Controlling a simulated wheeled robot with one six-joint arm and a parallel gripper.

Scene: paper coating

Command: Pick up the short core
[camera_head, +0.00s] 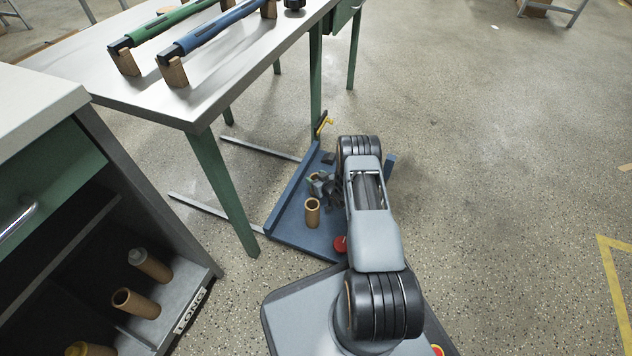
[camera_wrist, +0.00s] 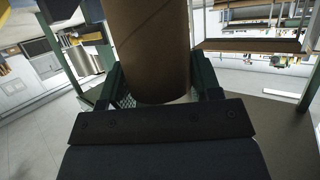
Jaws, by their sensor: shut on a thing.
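A brown cardboard core (camera_wrist: 152,50) fills the upper middle of the wrist view, between the two fingers of my gripper (camera_wrist: 158,88). The gripper is shut on it. The core's far end runs out of the top of that view. In the head view my gripper (camera_head: 323,186) is small and dark, left of my arm and partly hidden by it. A short, open brown core (camera_head: 312,214) appears upright just below the gripper, over a blue tray. I cannot tell whether this is the held core.
The blue tray (camera_head: 287,205) has raised sides. A metal-topped table (camera_head: 210,95) with green legs carries a green roller (camera_head: 165,22) and a blue roller (camera_head: 215,32) on wooden blocks. More brown cores (camera_head: 136,303) stand in the cabinet at lower left. The floor at right is clear.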

